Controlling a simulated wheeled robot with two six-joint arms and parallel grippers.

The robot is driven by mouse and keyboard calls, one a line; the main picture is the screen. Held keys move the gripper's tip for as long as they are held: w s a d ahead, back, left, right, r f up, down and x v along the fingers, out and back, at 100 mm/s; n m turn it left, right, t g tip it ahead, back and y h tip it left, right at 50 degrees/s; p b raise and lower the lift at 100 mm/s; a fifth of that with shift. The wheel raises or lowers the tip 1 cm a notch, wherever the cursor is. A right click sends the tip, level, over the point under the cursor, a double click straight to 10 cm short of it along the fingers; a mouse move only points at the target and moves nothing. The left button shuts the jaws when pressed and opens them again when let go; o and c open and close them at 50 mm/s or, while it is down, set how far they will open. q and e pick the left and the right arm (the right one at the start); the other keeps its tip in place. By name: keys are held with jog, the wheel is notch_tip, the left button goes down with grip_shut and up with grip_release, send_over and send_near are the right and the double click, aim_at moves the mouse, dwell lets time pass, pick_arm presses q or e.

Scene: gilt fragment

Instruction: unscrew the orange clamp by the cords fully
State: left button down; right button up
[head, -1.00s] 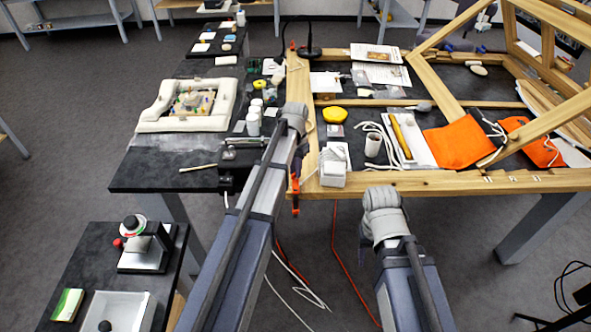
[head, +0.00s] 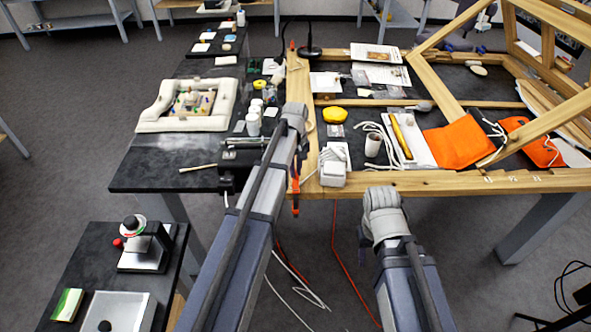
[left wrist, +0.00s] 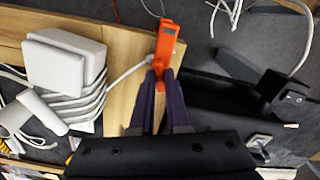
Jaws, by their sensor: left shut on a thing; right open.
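The orange clamp (head: 295,195) sits at the front left corner of the wooden frame (head: 450,184) in the head view. In the left wrist view the clamp (left wrist: 164,52) stands at the frame's edge, above the fingertips. My left gripper (left wrist: 161,80) is shut on the clamp's near end; the fingers hide the held part. Bundled white cords (left wrist: 90,100) lie just left of the clamp under pale blocks. In the head view my left arm hides most of the left gripper. My right arm shows at front centre, but its fingers cannot be made out.
A white block (head: 333,172) stands on the frame corner beside the clamp. Orange cloth (head: 458,143) and a brush-like tool (head: 402,136) lie further right. Red and white cables hang below the table edge.

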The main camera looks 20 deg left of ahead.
pick_arm(q)
jog(key=n, duration=1.3)
jog(key=shift+n, duration=0.4)
jog(key=n, duration=1.3)
jog(key=shift+n, duration=0.3)
jog(key=c, duration=0.9)
grip_release()
